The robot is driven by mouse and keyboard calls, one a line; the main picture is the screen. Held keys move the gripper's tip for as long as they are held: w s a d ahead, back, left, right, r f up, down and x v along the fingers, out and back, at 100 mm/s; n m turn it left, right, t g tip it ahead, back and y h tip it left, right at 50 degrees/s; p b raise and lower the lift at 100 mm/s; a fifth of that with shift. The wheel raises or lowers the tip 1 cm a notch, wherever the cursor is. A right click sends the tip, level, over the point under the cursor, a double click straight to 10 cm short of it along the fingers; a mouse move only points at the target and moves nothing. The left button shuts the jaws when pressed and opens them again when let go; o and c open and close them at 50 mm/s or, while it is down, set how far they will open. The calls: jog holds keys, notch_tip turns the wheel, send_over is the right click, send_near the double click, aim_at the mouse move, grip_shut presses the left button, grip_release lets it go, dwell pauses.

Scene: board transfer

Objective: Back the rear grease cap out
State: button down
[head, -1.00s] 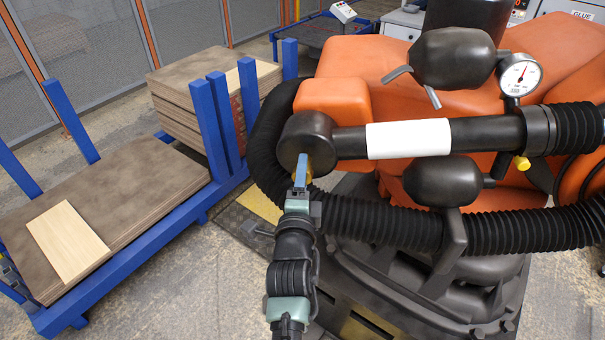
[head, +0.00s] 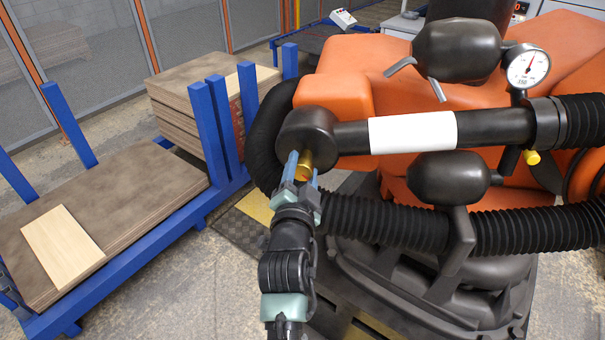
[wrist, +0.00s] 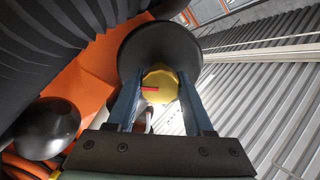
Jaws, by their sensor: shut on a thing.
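The yellow grease cap (head: 305,163) sits at the underside of the dark round end (head: 308,131) of the black cylinder. The cap also shows in the wrist view (wrist: 162,88), faceted, with a red mark pointing left. My gripper (head: 302,172) comes up from below, with one blue finger on each side of the cap, shut on it. The fingers also flank the cap in the wrist view (wrist: 159,95). The dark round end lies right behind the cap. I cannot see whether there is a gap or thread between them.
A second yellow cap (head: 532,157) is farther right, below the gauge (head: 528,67). A black corrugated hose (head: 375,222) runs close to the right of my gripper. Black round bulbs (head: 447,179) and the orange machine body (head: 360,62) stand nearby. A blue rack (head: 130,265) with boards is at left.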

jog(key=n+b, duration=0.1)
jog(key=n, duration=0.5)
jog(key=shift+n+h, duration=0.3)
jog(key=shift+n, duration=0.1)
jog(key=n, duration=0.6)
jog(key=shift+g+h+b, duration=0.3)
jog(key=shift+h+b, duration=0.1)
jog(key=n, duration=0.5)
jog(key=shift+n+h, duration=0.4)
jog(key=n+p, duration=0.1)
jog(key=n, duration=0.5)
jog(key=shift+n+t, duration=0.3)
jog(key=shift+t, duration=0.1)
jog(key=shift+c, duration=1.5)
grip_release()
